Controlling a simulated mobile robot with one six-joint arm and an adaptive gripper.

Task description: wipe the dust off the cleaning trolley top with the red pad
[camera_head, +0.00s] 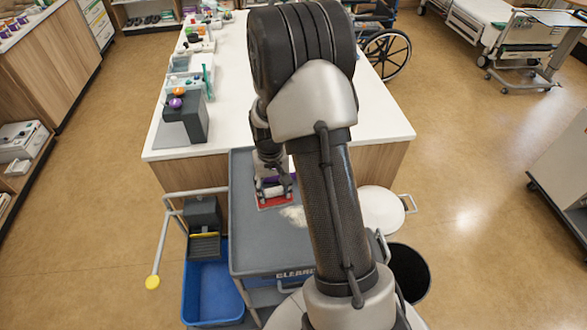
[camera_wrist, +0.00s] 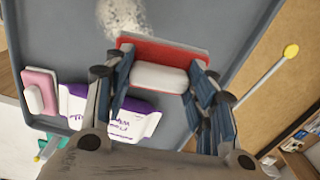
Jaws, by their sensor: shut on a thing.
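The cleaning trolley top (camera_head: 250,245) is a grey tray with a raised rim; it also fills much of the wrist view (camera_wrist: 215,20). My gripper (camera_head: 273,188) is over its far half, shut on the white grip of the red pad (camera_head: 274,204). In the wrist view the gripper fingers (camera_wrist: 157,79) flank the white block, with the red pad (camera_wrist: 190,53) beneath it. The pad is at or close to the surface; contact is hard to tell. Pale dust (camera_head: 294,215) lies beside the pad, partly hidden by my arm, and reaches near its edge in the wrist view (camera_wrist: 122,18).
A purple-and-white pack (camera_wrist: 105,112) and a pink-and-white block (camera_wrist: 40,91) lie on the trolley top near the pad. A white counter (camera_head: 225,110) adjoins the trolley's far side. A blue bin (camera_head: 212,296) and a yellow-tipped handle (camera_head: 153,282) are at left.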

